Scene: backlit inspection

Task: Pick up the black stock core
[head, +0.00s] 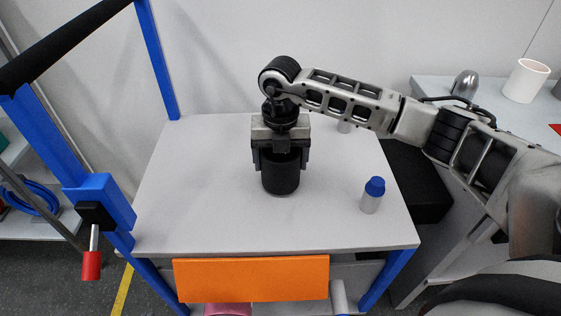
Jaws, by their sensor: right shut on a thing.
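The black stock core (280,177) is a dark upright cylinder near the middle of the white table (200,210). My right gripper (281,160) points down over it from above, with a finger on each side of its upper part. The gripper is shut on the core. The fingers and palm hide the core's top. The core's lower end is at or just above the tabletop; I cannot tell which. My left gripper is not in view.
A small clear bottle with a blue cap (374,187) stands right of the core. A blue frame post with a red-handled clamp (92,262) rises at the left. The table's left part is clear.

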